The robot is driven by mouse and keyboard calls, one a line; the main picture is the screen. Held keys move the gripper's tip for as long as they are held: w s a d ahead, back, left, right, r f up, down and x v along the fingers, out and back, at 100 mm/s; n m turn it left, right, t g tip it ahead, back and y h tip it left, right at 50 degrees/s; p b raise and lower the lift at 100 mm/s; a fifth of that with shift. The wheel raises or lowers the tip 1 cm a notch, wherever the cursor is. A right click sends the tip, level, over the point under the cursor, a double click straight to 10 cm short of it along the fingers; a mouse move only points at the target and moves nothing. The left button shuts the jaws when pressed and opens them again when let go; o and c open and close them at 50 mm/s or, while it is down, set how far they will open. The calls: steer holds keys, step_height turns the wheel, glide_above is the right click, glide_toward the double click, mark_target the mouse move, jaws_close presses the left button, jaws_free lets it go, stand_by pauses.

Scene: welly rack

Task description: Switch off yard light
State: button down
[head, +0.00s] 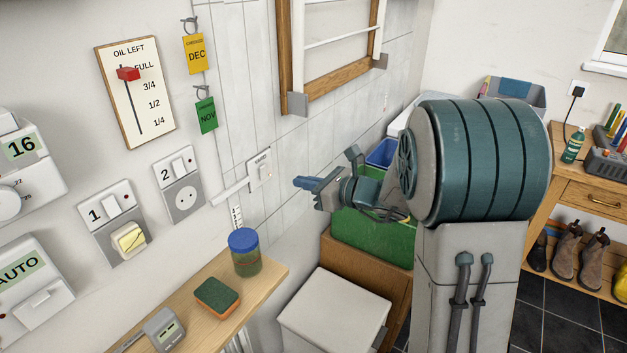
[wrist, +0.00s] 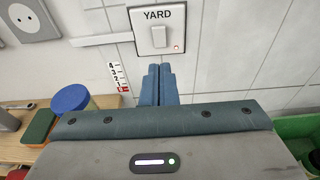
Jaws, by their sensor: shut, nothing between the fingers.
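The yard light switch (head: 260,170) is a white wall plate with a rocker, mounted on the tiled wall in the middle of the head view. In the wrist view the switch (wrist: 157,30) is labelled YARD, and a small red light shows at its lower right. My gripper (head: 299,182) is shut and empty, its blue fingers pointing at the wall to the right of the switch in the head view. In the wrist view my gripper's fingertips (wrist: 159,68) are together just below the plate and look apart from it.
A white bar (head: 230,192) sticks out left of the switch. Sockets 1 (head: 130,238) and 2 (head: 187,198) are further left. Below, a wooden shelf (head: 200,315) holds a blue-lidded jar (head: 244,255) and a sponge (head: 218,296). A green crate (head: 375,236) stands beneath my arm.

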mark_target(264, 170)
steer(key=x, duration=0.3)
steer(key=p+x, duration=0.1)
steer(key=x, duration=0.2)
steer(key=r+p+x, duration=0.1)
steer(key=x, duration=0.1)
steer(key=shift+w+a, duration=0.3)
steer(key=shift+a, duration=0.1)
